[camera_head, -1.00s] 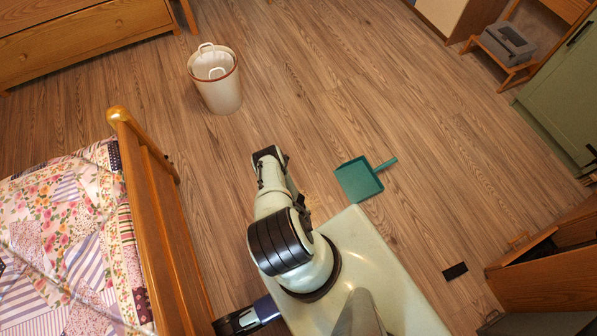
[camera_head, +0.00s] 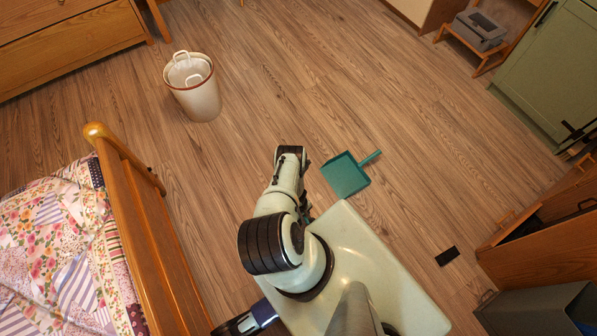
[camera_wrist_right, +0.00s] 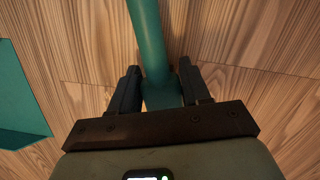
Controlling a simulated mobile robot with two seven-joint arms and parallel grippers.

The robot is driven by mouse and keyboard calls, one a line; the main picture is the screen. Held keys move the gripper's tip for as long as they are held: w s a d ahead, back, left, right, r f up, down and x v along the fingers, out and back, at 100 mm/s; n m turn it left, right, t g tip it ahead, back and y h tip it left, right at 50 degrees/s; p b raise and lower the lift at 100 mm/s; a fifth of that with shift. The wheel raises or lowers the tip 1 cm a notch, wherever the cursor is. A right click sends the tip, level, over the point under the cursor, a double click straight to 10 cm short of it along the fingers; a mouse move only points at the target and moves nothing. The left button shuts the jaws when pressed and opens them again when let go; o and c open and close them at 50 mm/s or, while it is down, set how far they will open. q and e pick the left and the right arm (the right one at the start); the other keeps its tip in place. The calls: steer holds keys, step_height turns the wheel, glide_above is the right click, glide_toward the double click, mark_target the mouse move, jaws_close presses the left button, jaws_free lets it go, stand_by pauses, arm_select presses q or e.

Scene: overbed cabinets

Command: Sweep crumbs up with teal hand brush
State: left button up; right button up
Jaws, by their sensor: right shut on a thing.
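My right gripper (camera_wrist_right: 159,88) is shut on the teal handle of the hand brush (camera_wrist_right: 148,35). The brush head is out of the wrist view, and in the head view my own arm hides the brush and gripper. The teal dustpan (camera_head: 345,176) lies on the floor just right of my arm, its handle pointing up and right. Part of a teal surface, likely the dustpan (camera_wrist_right: 20,105), shows at the left of the wrist view. I cannot make out crumbs; my arm covers the floor beside the dustpan.
A cream bin (camera_head: 196,92) stands on the wooden floor at upper left. A bed with a wooden end (camera_head: 140,215) is on the left. A small black object (camera_head: 447,256) lies at right, near open wooden furniture (camera_head: 545,240). The floor beyond the dustpan is clear.

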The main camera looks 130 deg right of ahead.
steer(key=shift+s+r, duration=0.1)
steer(key=shift+s, duration=0.6)
steer(key=shift+s+a, duration=0.15)
steer(key=shift+s, duration=0.95)
steer(key=shift+s+a, duration=0.2)
steer(key=shift+s, duration=0.95)
steer(key=shift+s+a, duration=0.15)
steer(key=shift+s, duration=0.95)
steer(key=shift+s+a, duration=0.1)
steer(key=shift+s, duration=1.65)
step_height(320, 180, up, 5)
steer(key=p, duration=0.5)
steer(key=shift+p, duration=0.35)
